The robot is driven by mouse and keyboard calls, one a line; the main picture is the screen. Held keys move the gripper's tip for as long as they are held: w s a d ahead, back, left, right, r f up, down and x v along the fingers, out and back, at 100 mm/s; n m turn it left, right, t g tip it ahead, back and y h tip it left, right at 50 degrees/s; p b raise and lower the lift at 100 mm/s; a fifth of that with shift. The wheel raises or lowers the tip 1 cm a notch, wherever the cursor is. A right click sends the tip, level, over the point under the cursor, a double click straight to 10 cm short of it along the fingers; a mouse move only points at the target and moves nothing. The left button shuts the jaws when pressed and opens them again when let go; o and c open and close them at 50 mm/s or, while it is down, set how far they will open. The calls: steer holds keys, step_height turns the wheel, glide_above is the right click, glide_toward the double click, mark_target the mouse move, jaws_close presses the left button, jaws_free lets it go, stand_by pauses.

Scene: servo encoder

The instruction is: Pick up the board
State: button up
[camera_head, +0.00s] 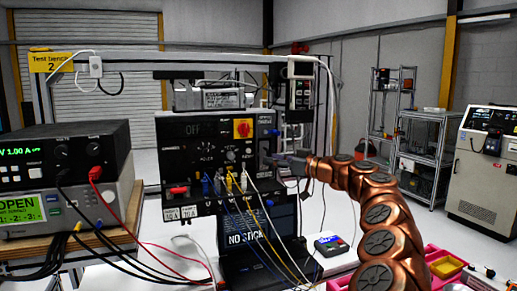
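I cannot single out the board with certainty. A black control panel (180,150) with a red-and-yellow switch hangs on the bench frame. A small dark device with a blue display (330,244) lies on the white bench top. My copper-coloured arm comes in from the lower right. My gripper (274,158) is small, grey and dark, at the right side of the panel. I cannot tell whether it touches the panel, whether its fingers are open or shut, or whether it holds anything.
Several cables hang from the panel's sockets past a laptop (247,240) reading "NO STICK". Stacked instruments (65,155) with black and red leads stand at left. A pink tray (462,276) with a yellow compartment is at lower right. Metal shelves (424,155) and a grey console (484,165) stand behind.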

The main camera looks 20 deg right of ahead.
steer(key=shift+x, duration=0.8)
jaws_close()
